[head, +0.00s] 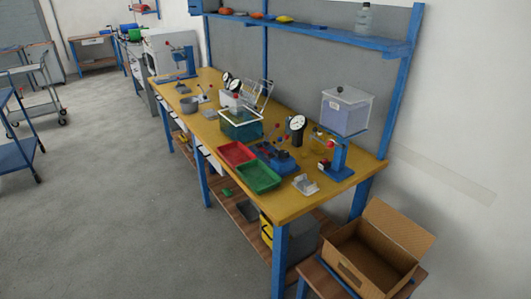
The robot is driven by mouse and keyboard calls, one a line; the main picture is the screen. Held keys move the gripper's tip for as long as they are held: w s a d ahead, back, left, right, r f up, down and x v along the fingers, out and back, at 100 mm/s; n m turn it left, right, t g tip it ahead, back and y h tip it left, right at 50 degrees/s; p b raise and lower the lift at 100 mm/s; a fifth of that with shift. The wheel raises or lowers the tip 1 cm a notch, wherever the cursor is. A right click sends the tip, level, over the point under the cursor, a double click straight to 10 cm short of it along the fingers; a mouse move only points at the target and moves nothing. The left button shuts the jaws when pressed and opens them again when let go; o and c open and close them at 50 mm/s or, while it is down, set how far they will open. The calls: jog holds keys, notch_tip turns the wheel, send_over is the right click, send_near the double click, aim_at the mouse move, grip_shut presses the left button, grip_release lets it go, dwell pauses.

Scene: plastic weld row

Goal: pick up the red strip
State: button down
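I cannot pick out a red strip for certain in the head view; at this distance small pieces on the bench are hard to tell apart. A shallow red tray (236,153) lies on the yellow bench top, near its front edge. A green tray (259,177) lies beside it, to the right. A blue device (279,160) with small red and dark parts stands just behind the trays. My gripper is not in view.
The yellow bench (294,206) is crowded with a dial gauge (296,125), a teal box (240,126) with an open lid, a blue press stand (338,165) and a clear container (346,110). An open cardboard box (372,262) stands at the right. The grey floor (110,210) is clear.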

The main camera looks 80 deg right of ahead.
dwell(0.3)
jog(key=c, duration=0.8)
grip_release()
